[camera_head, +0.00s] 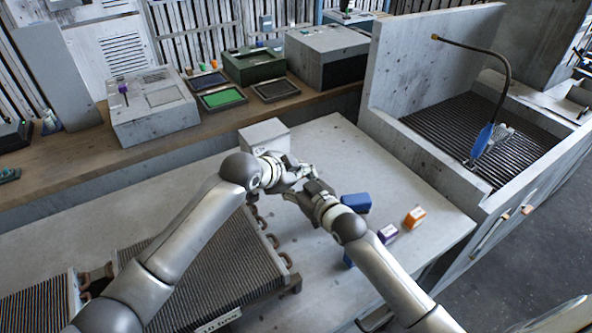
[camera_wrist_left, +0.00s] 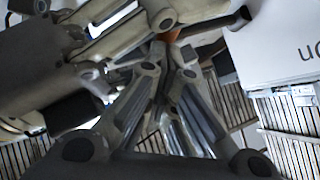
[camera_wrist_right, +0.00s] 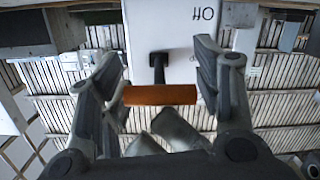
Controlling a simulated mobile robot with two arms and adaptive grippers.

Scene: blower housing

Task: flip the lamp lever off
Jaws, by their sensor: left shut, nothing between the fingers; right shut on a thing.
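The lamp switch box (camera_head: 265,136) is a pale grey block on the near table in the head view. It also shows as a lettered white face in the right wrist view (camera_wrist_right: 180,30) and left wrist view (camera_wrist_left: 285,40). The lever has an orange bar handle (camera_wrist_right: 160,95) on a black stem, pointing out of the box. My right gripper (camera_wrist_right: 160,85) is shut on the bar, a finger at each end. My left gripper (camera_wrist_left: 165,65) is shut and empty close to the bar. In the head view, my grippers hide the lever; its on/off position is unclear.
The table's right part is partly clear.

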